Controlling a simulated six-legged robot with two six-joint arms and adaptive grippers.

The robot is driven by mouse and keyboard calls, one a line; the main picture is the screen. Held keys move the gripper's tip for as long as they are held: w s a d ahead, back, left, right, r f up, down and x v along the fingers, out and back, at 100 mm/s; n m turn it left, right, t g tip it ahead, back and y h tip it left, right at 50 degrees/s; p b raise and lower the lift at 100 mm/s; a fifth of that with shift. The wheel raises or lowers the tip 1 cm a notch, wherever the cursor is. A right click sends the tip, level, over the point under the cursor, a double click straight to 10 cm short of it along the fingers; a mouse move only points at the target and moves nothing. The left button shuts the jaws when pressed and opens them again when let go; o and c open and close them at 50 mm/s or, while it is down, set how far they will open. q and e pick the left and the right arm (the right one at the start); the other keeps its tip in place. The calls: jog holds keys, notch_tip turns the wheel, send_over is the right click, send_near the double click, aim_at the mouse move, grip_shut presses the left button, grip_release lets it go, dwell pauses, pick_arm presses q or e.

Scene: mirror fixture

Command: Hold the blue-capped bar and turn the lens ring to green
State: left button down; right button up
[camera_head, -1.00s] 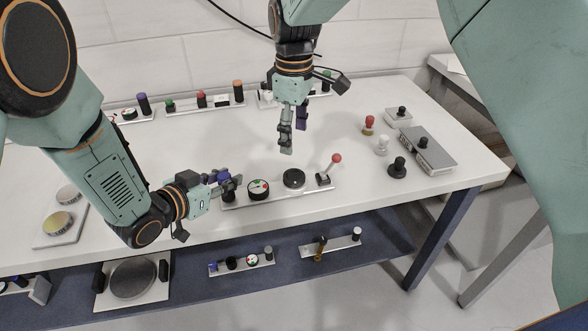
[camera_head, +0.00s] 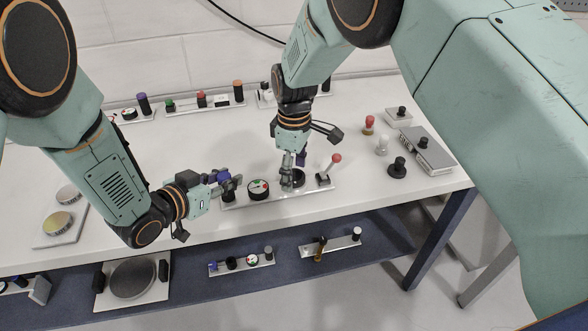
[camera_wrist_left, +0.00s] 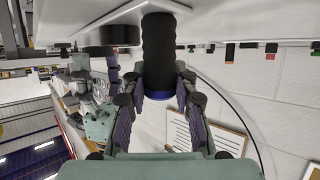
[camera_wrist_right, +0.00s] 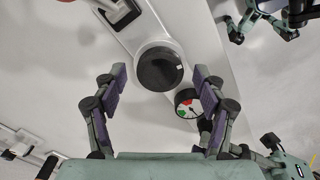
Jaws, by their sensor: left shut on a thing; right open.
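The blue-capped bar (camera_wrist_left: 159,45) is a black upright grip with a blue end, between the fingers of my left gripper (camera_wrist_left: 158,80) in the left wrist view. That gripper is shut on it, at the left end of a pale fixture plate (camera_head: 240,201) in the head view. A black round ring (camera_wrist_right: 158,68) with a small white mark, apparently the lens ring, sits on the same plate. My right gripper (camera_wrist_right: 159,80) is open above it, one finger to each side. A dial (camera_head: 258,189) with green, red and white parts stands between bar and ring.
A red-balled lever (camera_head: 336,159) stands on the plate just right of the ring. Red, white and black stamps and a grey box (camera_head: 430,154) are at the table's right. More fixtures line the back and the lower shelf. The table's middle is clear.

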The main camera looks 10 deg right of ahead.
jog(key=c, duration=1.1)
jog(key=shift+c, duration=0.2)
jog(key=shift+m, duration=0.4)
jog(key=m, duration=0.4)
jog(key=shift+m, duration=0.3)
jog(key=m, duration=0.5)
jog(key=shift+m, duration=0.3)
jog(key=o, duration=1.1)
jog(key=shift+o, duration=0.2)
